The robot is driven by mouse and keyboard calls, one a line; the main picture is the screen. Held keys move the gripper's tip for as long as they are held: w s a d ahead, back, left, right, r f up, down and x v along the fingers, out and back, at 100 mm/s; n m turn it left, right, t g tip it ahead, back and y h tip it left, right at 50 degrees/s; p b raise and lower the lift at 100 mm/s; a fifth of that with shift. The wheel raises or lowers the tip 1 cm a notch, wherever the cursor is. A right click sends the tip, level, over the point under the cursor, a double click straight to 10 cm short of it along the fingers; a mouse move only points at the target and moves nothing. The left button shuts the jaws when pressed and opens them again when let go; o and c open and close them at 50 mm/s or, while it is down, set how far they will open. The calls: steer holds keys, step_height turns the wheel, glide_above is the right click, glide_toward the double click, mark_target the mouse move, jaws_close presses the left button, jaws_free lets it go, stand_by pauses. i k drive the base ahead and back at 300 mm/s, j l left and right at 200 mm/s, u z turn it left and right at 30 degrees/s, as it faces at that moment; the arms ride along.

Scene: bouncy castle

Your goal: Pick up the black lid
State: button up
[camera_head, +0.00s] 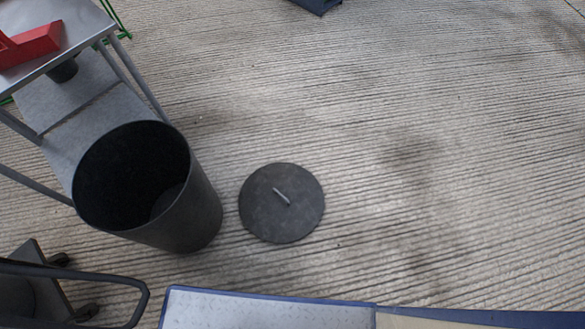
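The black lid (266,214) is a flat, dark round disc with a small light metal handle (281,197) across its middle. It lies on the ridged concrete floor, handle side up, just right of a tall black bin (203,215). The bin stands upright with its top open and looks empty. A narrow strip of floor shows between bin and lid. My gripper is not in this view.
A metal shelf table (77,27) with a red object (30,46) on top stands at the upper left. A dark wheeled cart (60,300) is at the lower left. A blue-edged panel (270,309) runs along the bottom. Floor right of the lid is clear.

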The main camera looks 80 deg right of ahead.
mark_target(280, 202)
steer(key=k+z, duration=0.15)
steer(key=z, duration=1.25)
steer(key=k+j+z, duration=0.25)
steer(key=z, duration=0.2)
steer(key=k+j+z, duration=0.2)
steer(key=z, duration=0.3)
steer(key=k+z, duration=0.45)
steer(key=k, duration=0.85)
steer(key=i+u, duration=0.15)
steer(key=u, duration=0.75)
steer(key=i+l+u, duration=0.4)
steer(key=l, duration=0.15)
steer(key=l+u, duration=0.2)
steer(key=i+l+u, duration=0.2)
steer(key=l, duration=0.25)
steer(key=i+l, duration=0.1)
steer(key=l, duration=0.3)
steer(key=i+l, duration=0.1)
steer(key=l, duration=0.3)
